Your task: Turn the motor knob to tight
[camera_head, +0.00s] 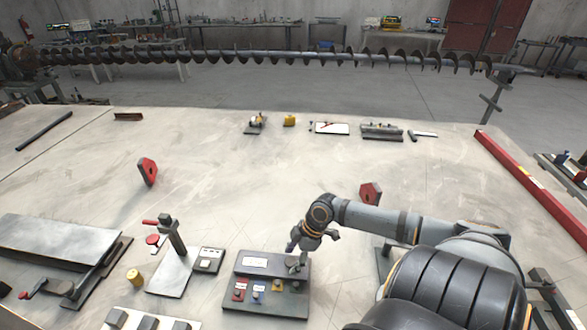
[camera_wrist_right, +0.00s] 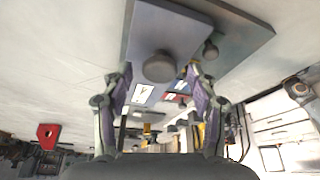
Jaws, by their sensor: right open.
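A dark grey control panel (camera_head: 268,303) lies on the workbench at the front middle in the head view. It carries a white label and small red, blue and yellow controls. A grey knob (camera_head: 293,263) sits at its upper right, partly hidden under my gripper. My right gripper (camera_head: 305,247) is over the back right of the panel. In the right wrist view, my right gripper (camera_wrist_right: 161,76) has its two fingers spread apart, with nothing held. A round grey knob (camera_wrist_right: 159,67) shows between the fingertips, with a gap on each side. Which way the knob points cannot be read. My left gripper is out of view.
A small grey box (camera_head: 207,260) and a plate with an upright post (camera_head: 172,272) stand left of the panel. A yellow cylinder (camera_head: 134,277) is further left. A red block (camera_head: 370,193) stands behind my right arm. The bench middle is mostly clear.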

